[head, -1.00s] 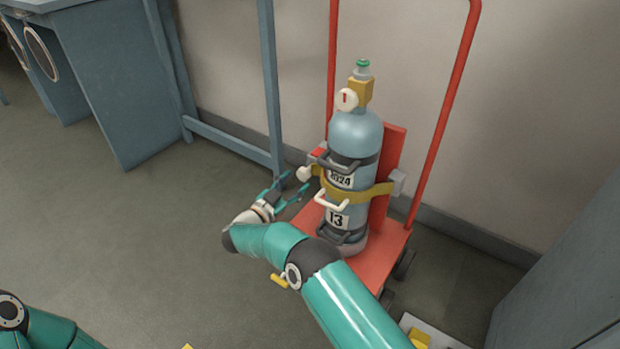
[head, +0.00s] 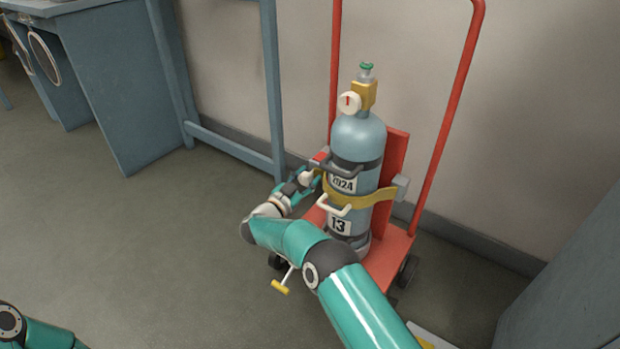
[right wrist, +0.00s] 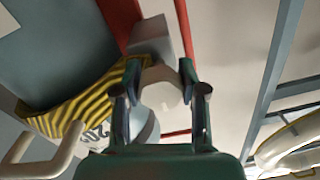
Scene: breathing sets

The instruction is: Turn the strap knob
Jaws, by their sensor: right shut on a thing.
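The strap knob (head: 306,177) is a whitish round knob at the left end of the yellow strap (head: 346,196). The strap runs around a blue gas cylinder (head: 358,135) on a red cart. My right gripper (head: 305,184) reaches the knob from the left and is shut on it. In the right wrist view the pale knob (right wrist: 160,88) sits between the two fingers of my right gripper (right wrist: 160,92), in front of a grey block (right wrist: 149,38). My left gripper is out of view; only part of my left arm shows at the lower left.
The red cart (head: 389,262) stands against the wall, with tall red handle bars. A pale handle (head: 335,207) and a dark one stick out from the cylinder near the knob. A blue-grey bench frame (head: 272,90) stands left behind. Floor at left is clear.

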